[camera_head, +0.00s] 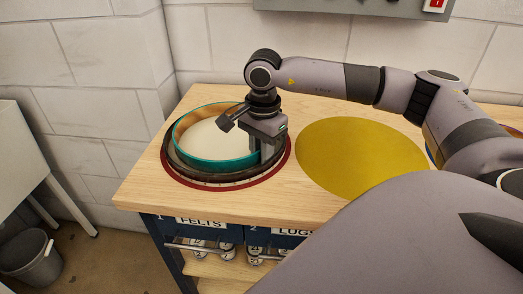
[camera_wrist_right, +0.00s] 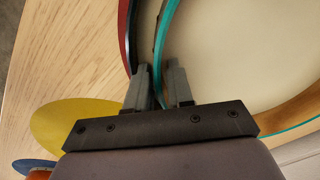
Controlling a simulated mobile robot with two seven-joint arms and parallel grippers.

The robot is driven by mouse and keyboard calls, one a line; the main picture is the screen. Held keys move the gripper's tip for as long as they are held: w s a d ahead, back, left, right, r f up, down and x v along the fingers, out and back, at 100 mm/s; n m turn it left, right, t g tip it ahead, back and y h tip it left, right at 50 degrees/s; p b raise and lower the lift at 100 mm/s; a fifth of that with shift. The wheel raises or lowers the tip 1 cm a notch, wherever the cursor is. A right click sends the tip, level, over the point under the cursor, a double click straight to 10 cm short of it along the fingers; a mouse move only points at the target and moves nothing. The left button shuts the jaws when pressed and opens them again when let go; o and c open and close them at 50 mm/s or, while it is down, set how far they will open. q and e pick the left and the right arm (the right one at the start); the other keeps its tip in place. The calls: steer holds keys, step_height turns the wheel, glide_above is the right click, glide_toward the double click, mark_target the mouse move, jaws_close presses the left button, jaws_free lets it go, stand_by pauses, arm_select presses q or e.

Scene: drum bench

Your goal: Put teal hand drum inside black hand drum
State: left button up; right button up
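The teal hand drum (camera_head: 222,163), a round frame with a tan inside and a pale skin, is at the black hand drum (camera_head: 180,172), its lower edge hidden within the black rim. It sits toward the left of the black rim. Whether it rests on the bottom I cannot tell. My right gripper (camera_head: 263,152) points down at its right side. My left gripper is not in view.
The black drum stands on a dark red round mat (camera_head: 285,163) on the wooden bench (camera_head: 140,190). A flat yellow disc (camera_head: 350,155) lies to the right, with a blue-edged item beyond it. A wall is behind. Labelled drawers (camera_head: 203,228) are below the front edge.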

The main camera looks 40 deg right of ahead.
steer(key=shift+r, duration=0.15)
steer(key=shift+r+p, duration=0.25)
steer(key=shift+p, duration=0.05)
step_height(320, 180, up, 12)
steer(key=shift+s, duration=0.15)
steer(key=shift+f, duration=0.1)
stand_by(0.5)
